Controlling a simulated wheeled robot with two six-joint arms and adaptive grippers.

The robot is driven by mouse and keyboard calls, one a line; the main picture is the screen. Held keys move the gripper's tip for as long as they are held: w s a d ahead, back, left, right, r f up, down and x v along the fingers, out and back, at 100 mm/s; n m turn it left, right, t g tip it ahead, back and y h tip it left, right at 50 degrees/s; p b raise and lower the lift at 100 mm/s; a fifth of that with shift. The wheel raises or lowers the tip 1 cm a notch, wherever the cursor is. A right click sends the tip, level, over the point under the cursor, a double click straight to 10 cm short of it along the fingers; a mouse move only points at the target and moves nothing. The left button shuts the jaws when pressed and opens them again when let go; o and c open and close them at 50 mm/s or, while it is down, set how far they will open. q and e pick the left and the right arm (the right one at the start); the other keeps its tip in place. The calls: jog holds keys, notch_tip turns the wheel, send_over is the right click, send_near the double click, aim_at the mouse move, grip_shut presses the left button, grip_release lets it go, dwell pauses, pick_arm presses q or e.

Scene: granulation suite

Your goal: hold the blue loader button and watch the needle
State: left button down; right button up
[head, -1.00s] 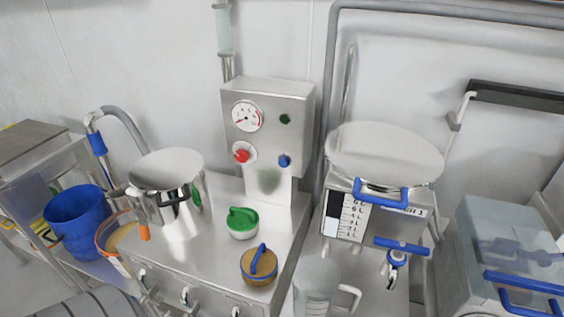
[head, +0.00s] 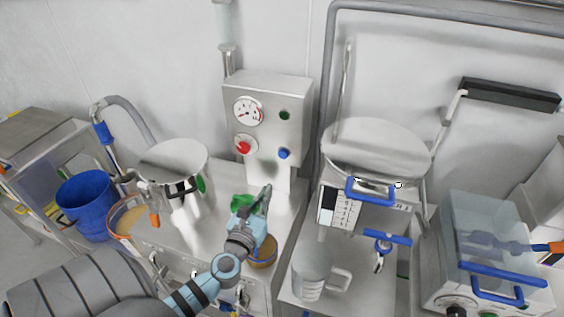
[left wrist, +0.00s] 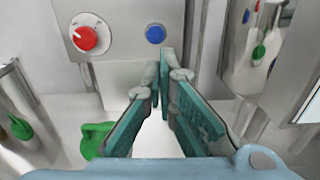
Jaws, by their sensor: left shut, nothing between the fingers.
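The blue loader button (head: 284,154) sits low on the right of the grey control box and also shows in the left wrist view (left wrist: 155,34). The round gauge (head: 248,110) is at the upper left of that box; its needle is too small to read exactly. My left gripper (head: 266,192) is shut and empty, below the button and in front of the box. In the left wrist view its fingertips (left wrist: 162,58) point up towards the button, apparently apart from it. My right gripper is not in view.
A red knob (head: 244,147) is left of the button, with a green button (head: 284,115) above. A steel pot (head: 175,165), a green-handled lid (head: 242,201) and a brown blue-handled lid (head: 263,251) are on the bench. A clear jug (head: 310,270) stands right.

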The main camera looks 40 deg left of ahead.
aim_at(284, 156)
pick_arm(q)
jog(key=b+x, duration=0.1)
jog(key=x, duration=1.3)
jog(key=shift+a, duration=0.1)
